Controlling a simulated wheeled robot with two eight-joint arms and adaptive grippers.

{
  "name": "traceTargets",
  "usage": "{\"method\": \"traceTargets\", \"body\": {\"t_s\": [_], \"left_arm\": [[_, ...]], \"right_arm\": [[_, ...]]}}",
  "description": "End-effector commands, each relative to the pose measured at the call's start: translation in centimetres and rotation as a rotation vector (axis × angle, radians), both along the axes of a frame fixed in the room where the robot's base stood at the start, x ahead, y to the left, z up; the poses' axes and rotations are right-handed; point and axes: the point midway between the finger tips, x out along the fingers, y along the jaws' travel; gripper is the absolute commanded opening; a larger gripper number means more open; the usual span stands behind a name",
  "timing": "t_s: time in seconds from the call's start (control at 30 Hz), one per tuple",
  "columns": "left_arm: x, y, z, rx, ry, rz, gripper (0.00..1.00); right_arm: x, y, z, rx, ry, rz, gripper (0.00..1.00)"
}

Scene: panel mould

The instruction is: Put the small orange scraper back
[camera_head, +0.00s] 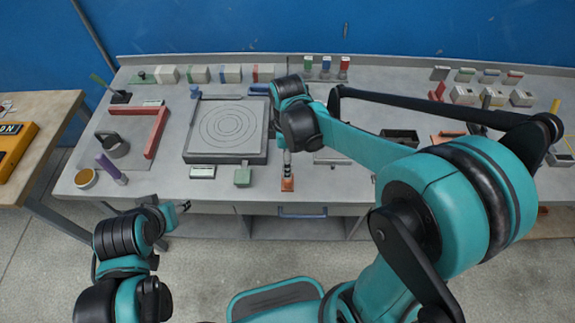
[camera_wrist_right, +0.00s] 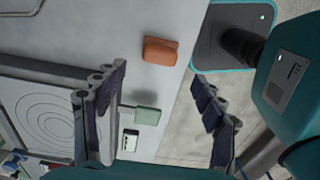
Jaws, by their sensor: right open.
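A small orange piece, apparently the scraper (camera_head: 287,184), sits at the front edge of the grey bench. In the right wrist view the orange scraper (camera_wrist_right: 160,52) looks like a short block near the bench edge. My right gripper (camera_wrist_right: 162,92) is open and empty above the bench, with the scraper off to one side of the space between its fingers. In the head view my right arm's wrist mostly hides this gripper. My left gripper (camera_head: 183,206) is low in front of the bench, apart from the scraper; its fingers are too small to read.
A green block (camera_head: 242,176) and a white label block (camera_head: 203,171) stand left of the scraper; the green block (camera_wrist_right: 147,115) lies between the fingers' view. A square plate with rings (camera_head: 226,126) is behind. Another orange piece (camera_head: 446,137) lies right, partly behind my arm.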

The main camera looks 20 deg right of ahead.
Motion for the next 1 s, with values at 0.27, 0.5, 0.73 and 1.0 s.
{"method": "traceTargets", "body": {"t_s": [0.27,0.5,0.73,1.0], "left_arm": [[0.0,0.0,0.9,0.000,0.000,0.000,0.49],[0.0,0.0,0.9,0.000,0.000,0.000,0.49],[0.0,0.0,0.9,0.000,0.000,0.000,0.49],[0.0,0.0,0.9,0.000,0.000,0.000,0.49]], "right_arm": [[-0.3,-0.1,3.1,0.001,-0.011,-0.022,0.70],[-3.8,-1.8,5.8,0.052,-0.186,-0.393,0.70],[-8.1,-3.7,7.2,0.219,-0.408,-0.909,0.70],[-10.2,-4.7,7.1,0.385,-0.525,-1.221,0.70]]}}
